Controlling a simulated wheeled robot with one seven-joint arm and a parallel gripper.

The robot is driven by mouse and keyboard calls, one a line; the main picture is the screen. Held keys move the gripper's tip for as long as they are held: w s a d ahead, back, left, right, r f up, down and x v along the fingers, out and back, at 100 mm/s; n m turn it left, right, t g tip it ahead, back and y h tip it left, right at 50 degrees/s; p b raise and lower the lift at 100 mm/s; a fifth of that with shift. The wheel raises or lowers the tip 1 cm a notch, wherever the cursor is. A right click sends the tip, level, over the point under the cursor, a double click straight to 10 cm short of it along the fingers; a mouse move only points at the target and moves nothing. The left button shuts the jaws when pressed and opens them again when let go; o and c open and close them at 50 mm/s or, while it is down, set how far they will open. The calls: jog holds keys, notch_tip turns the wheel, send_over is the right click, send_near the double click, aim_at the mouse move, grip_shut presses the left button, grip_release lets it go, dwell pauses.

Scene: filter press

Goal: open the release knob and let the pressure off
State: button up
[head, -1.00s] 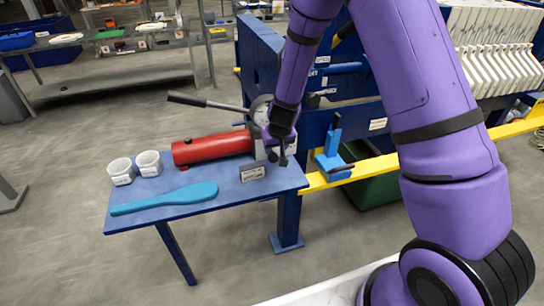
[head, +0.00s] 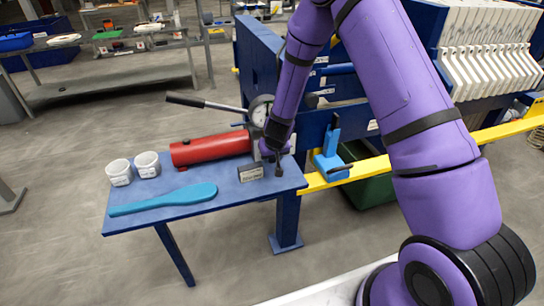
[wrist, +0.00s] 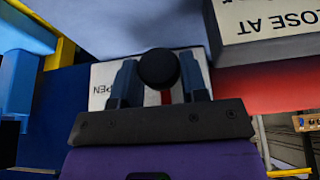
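The release knob (wrist: 158,68) is a round black ball in the wrist view, with a red strip below it and a white plate (wrist: 102,80) behind, lettered upside down, apparently "OPEN". My gripper (wrist: 160,78) has one dark blue finger on each side of the knob. I cannot tell whether the fingers press on it. In the head view my gripper (head: 275,158) is at the right end of the red pump cylinder (head: 210,149), above the blue shelf, and hides the knob. The round gauge (head: 262,112) and the pump's long lever (head: 205,103) are behind my wrist.
A small sign (head: 251,173) stands close to my gripper; its lettering "CLOSE AT" shows large in the wrist view (wrist: 265,25). Two white cups (head: 147,164) and a teal paddle (head: 165,199) lie left on the shelf (head: 225,190). A blue bracket (head: 331,160) sits right.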

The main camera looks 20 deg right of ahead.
jog(key=shift+c, duration=0.6)
jog(key=shift+d+y, duration=0.15)
jog(key=shift+y, duration=0.35)
jog(key=shift+d+f+m+y, duration=0.15)
jog(key=shift+m+y, duration=0.25)
jog(key=shift+y, duration=1.15)
jog(key=shift+d+f+m+y, duration=0.15)
jog(key=shift+m+y, duration=0.25)
jog(key=shift+y, duration=1.15)
jog(key=m+y, duration=0.1)
jog(key=y, duration=0.2)
jog(key=shift+d+t+y, duration=0.1)
jog(key=shift+t+y, duration=0.2)
jog(key=shift+f+m+t+y, duration=0.2)
jog(key=shift+m+t+y, duration=0.15)
jog(key=shift+y, duration=1.15)
